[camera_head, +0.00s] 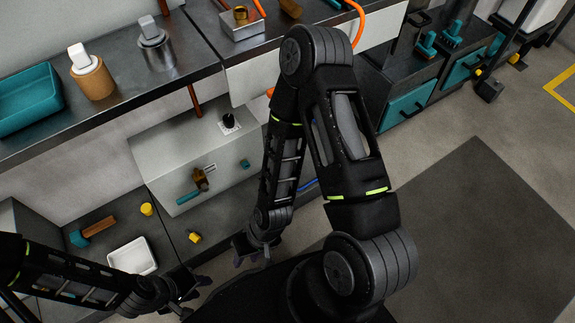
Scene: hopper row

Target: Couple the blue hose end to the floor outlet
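A short stretch of blue hose (308,184) shows just right of my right forearm; its end is hidden or too small to tell. A pale grey box (160,150) stands low under the counter, with a brass valve (200,180) with a teal handle on its front and a dark round fitting (229,121) on top. I cannot tell which fitting is the floor outlet. My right gripper (253,259) hangs in front of the box, apart from it, fingers spread and seemingly empty. My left gripper (195,295) is lower left of it, fingers spread, with nothing visible between them.
A white tray (133,256), a teal-headed tool with a wooden handle (95,229) and yellow caps (194,237) lie on the low dark surface. The counter holds a teal bin (28,98) and canisters (93,76). An orange hose (361,20) hangs behind my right arm. Floor at right is open.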

